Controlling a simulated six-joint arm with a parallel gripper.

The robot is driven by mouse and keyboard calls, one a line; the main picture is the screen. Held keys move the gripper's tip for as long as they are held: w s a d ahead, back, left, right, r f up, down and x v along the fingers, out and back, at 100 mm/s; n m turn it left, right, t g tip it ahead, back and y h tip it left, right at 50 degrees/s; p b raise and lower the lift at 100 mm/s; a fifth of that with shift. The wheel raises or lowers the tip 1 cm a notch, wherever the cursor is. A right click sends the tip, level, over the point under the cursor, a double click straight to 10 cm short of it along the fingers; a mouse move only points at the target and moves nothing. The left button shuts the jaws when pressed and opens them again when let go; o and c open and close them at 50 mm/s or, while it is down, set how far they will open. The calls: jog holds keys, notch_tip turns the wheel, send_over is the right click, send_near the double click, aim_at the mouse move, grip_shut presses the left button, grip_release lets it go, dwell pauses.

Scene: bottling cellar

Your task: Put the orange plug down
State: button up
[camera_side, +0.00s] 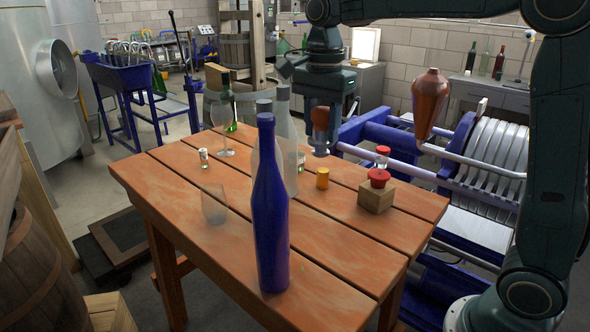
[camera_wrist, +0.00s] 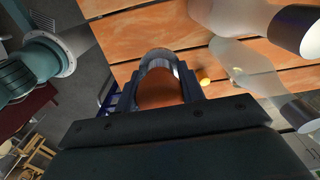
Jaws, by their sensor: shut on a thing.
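My gripper (camera_side: 320,135) hangs above the far part of the wooden table (camera_side: 180,172), pointing down. It is shut on an orange-brown thing, taken as the orange plug (camera_side: 320,116), which is clear of the tabletop. In the wrist view the orange plug (camera_wrist: 160,90) fills the gap between the jaws, with a grey curved edge beyond it. My fingers hide much of its outline. A small yellow-orange cylinder (camera_side: 322,178) stands on the table below and shows beside the jaws in the wrist view (camera_wrist: 204,82).
A tall blue bottle (camera_side: 270,215) stands at the front. Pale bottles (camera_side: 284,140) stand left of my gripper. A wine glass (camera_side: 222,128) and tumbler (camera_side: 214,205) are further left. The front right tabletop is clear.

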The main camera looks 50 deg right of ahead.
jog(key=shift+w+d, duration=0.75)
jog(key=shift+d, duration=0.05)
jog(key=shift+f, duration=0.15)
notch_tip(320, 180, down, 20)
jog(key=shift+r, duration=0.1)
dwell(0.4)
jog(key=o, duration=1)
jog(key=shift+o, duration=0.2)
notch_tip(320, 180, up, 12)
dwell(0.3)
